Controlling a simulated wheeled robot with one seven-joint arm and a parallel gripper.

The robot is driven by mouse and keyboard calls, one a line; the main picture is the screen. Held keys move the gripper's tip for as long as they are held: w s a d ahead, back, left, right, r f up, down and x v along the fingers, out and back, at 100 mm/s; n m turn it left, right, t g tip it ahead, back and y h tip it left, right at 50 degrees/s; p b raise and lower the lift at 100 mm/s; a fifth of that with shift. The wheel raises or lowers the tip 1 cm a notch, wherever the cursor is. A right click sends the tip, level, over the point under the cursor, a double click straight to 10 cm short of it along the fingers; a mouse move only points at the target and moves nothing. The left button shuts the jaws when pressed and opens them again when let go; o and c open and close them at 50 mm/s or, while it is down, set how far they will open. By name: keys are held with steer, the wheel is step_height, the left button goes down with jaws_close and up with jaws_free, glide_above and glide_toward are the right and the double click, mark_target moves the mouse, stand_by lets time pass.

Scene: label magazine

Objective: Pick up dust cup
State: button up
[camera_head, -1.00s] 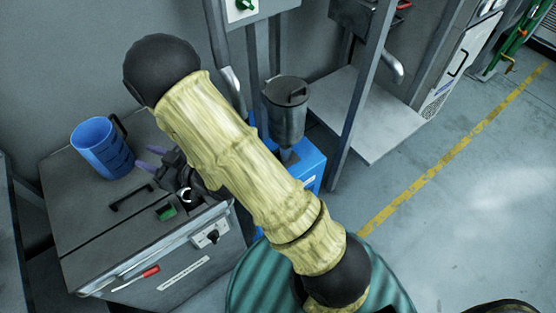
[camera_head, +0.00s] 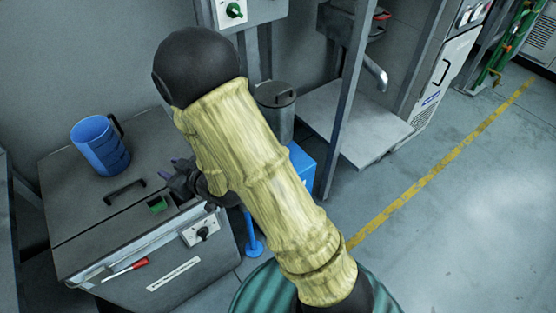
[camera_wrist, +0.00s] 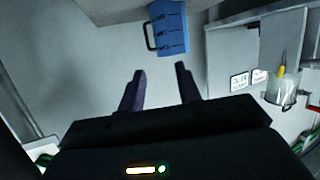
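The dust cup appears to be the blue cup (camera_head: 100,145) with a dark handle, upright on the grey cabinet's top at the left of the head view. In the wrist view the blue cup (camera_wrist: 171,28) is at the top, beyond the fingertips, with its dark handle on its left side. My gripper (camera_wrist: 158,75) is open and empty, its two purple fingers apart and clear of the cup. In the head view my gripper (camera_head: 172,168) is at the cabinet's right side, to the right of the cup, partly hidden by my arm.
The grey cabinet (camera_head: 75,215) has a black lid handle (camera_head: 125,191), a small green piece (camera_head: 157,204), a red-handled tool (camera_head: 127,270) and a knob panel (camera_head: 203,230). A grey canister (camera_head: 277,108) stands behind my arm. Open floor (camera_head: 460,220) lies to the right.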

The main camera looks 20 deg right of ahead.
steer(key=s+d+f+m+g+h+b, duration=0.2)
steer(key=d+h, duration=0.1)
steer(key=d, duration=0.4)
steer(key=s+d+f+m+g+h+b, duration=0.1)
steer(key=s+d+m+g+h+b, duration=0.15)
steer(key=d, duration=0.35)
steer(key=s+d+m+g+h+b, duration=0.2)
steer(key=s+d, duration=0.6)
steer(key=s, duration=0.4)
steer(key=m+g+b, duration=0.1)
steer(key=g, duration=0.1)
steer(key=shift+f+g+h, duration=0.35)
steer(key=shift+f, duration=0.05)
steer(key=shift+o, duration=0.3)
steer(key=shift+w, duration=0.1)
